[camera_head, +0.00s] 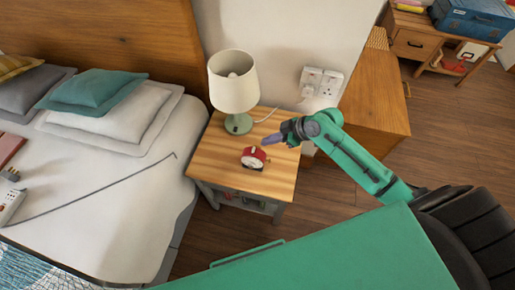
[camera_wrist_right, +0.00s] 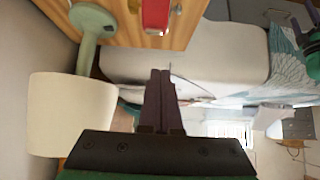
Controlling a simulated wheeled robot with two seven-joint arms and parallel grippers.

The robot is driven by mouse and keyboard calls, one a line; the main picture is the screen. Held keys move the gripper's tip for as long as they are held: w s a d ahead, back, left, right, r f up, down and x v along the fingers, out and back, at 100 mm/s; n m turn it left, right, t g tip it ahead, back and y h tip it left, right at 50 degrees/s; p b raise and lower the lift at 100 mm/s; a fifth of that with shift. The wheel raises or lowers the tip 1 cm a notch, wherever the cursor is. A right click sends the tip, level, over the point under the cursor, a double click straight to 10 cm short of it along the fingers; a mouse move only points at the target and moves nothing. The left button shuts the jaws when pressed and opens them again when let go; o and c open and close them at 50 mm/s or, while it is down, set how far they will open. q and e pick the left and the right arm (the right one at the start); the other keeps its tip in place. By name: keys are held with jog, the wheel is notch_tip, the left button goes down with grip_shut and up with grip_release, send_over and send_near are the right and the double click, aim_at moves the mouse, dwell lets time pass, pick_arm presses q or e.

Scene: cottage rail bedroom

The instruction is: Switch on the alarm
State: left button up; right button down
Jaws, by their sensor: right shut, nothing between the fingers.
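The red alarm clock (camera_head: 255,157) with a pale face stands on the wooden top of the bedside table (camera_head: 222,160), towards its front. My right gripper (camera_head: 268,141) reaches in from the right above the table, with its fingers shut and empty, just up and to the right of the clock. In the right wrist view the shut fingers (camera_wrist_right: 160,76) point towards the middle, and part of the red clock (camera_wrist_right: 156,14) shows at the top edge, apart from the fingertips. The clock's switch cannot be made out. My left gripper is not seen.
A lamp with a cream shade (camera_head: 233,83) and green base stands at the back of the table, left of my right gripper. The bed (camera_head: 105,215) lies on the left. A wooden cabinet (camera_head: 374,100) stands behind my right arm. Wall sockets (camera_head: 320,81) are behind the table.

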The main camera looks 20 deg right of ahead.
send_over(252, 152)
jog(key=s+d, duration=0.1)
jog(key=d, duration=0.1)
jog(key=f, duration=0.4)
jog(key=shift+s+a, duration=0.1)
jog(key=shift+a, duration=0.15)
notch_tip(252, 152, down, 3)
jog(key=shift+d+r, duration=0.1)
jog(key=shift+f+p, duration=0.3)
jog(key=shift+f, duration=0.15)
jog(key=shift+s, duration=0.1)
jog(key=shift+f, duration=0.25)
jog(key=shift+s+t, duration=0.15)
jog(key=shift+t, duration=0.15)
